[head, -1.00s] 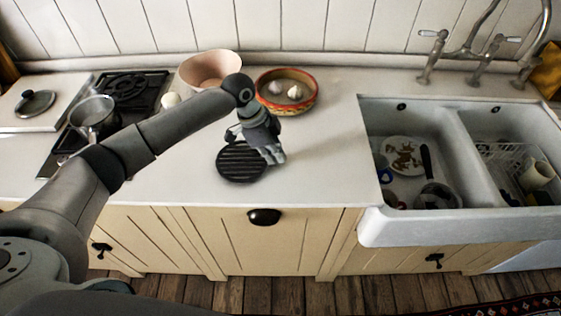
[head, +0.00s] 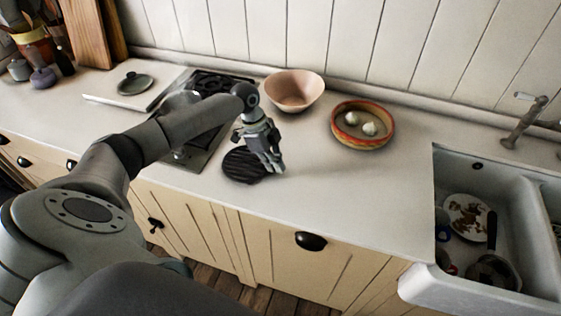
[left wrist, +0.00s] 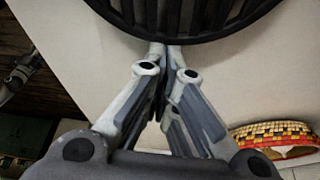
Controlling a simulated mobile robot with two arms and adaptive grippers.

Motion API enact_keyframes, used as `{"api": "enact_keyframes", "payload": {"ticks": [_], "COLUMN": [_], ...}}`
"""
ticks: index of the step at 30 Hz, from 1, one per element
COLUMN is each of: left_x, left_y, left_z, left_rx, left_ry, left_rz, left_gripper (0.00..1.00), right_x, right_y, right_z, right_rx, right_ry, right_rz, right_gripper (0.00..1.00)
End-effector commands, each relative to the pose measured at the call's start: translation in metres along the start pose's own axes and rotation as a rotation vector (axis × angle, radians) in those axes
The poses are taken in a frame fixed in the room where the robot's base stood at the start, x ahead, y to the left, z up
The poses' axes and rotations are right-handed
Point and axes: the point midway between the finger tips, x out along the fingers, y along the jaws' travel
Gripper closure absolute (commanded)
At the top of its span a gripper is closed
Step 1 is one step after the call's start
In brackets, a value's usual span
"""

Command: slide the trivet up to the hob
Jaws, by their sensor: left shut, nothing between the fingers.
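The trivet (head: 238,168) is a round, black, ribbed disc lying flat on the pale worktop. It lies just right of the hob (head: 212,84), with a narrow strip of worktop between them. My left gripper (head: 279,170) is shut and empty, low at the trivet's right side. In the left wrist view the trivet (left wrist: 205,14) fills the top, and the closed fingertips (left wrist: 165,48) are at its rim, seemingly touching it. My forearm hides part of the hob and most of a pan on it. My right gripper is not in view.
A pink bowl (head: 294,92) stands behind the trivet. A red-rimmed dish (head: 362,126) with garlic bulbs is to the right, and the sink (head: 420,284) beyond it. The worktop right of my gripper is clear. The counter's front edge is close to the trivet.

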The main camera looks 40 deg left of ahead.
Motion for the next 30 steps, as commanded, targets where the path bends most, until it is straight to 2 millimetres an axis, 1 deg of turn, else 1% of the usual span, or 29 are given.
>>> {"api": "enact_keyframes", "payload": {"ticks": [4, 7, 11, 14, 15, 16, 18, 24, 27, 30], "left_x": [0.000, 0.000, 0.002, 0.007, 0.004, -0.002, -0.019, -0.060, -0.075, -0.084], "left_y": [0.000, 0.001, 0.003, 0.007, 0.005, 0.004, 0.005, 0.006, 0.006, 0.006], "left_z": [0.000, -0.003, -0.018, -0.035, -0.033, -0.031, -0.030, -0.031, -0.032, -0.032], "left_rx": [-0.001, -0.001, 0.000, -0.003, -0.008, -0.007, -0.006, -0.007, -0.007, -0.007], "left_ry": [-0.002, -0.001, 0.003, 0.003, -0.002, -0.002, -0.002, -0.001, 0.000, -0.001], "left_rz": [0.000, 0.001, 0.000, 0.001, -0.006, -0.010, -0.010, -0.006, -0.006, -0.004], "left_gripper": [1.00, 1.00, 1.00, 1.00, 1.00, 1.00, 1.00, 1.00, 1.00, 1.00], "right_x": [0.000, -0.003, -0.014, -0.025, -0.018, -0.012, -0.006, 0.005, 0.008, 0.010], "right_y": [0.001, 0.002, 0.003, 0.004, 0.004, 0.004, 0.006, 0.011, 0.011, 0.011], "right_z": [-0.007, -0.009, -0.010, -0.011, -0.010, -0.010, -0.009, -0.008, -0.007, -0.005], "right_rx": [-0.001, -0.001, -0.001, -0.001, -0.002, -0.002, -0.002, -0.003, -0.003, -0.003], "right_ry": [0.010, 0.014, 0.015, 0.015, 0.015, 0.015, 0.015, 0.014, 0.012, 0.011], "right_rz": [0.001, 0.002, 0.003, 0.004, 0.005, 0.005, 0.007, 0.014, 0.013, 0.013], "right_gripper": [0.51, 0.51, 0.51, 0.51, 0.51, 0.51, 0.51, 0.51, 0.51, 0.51]}}
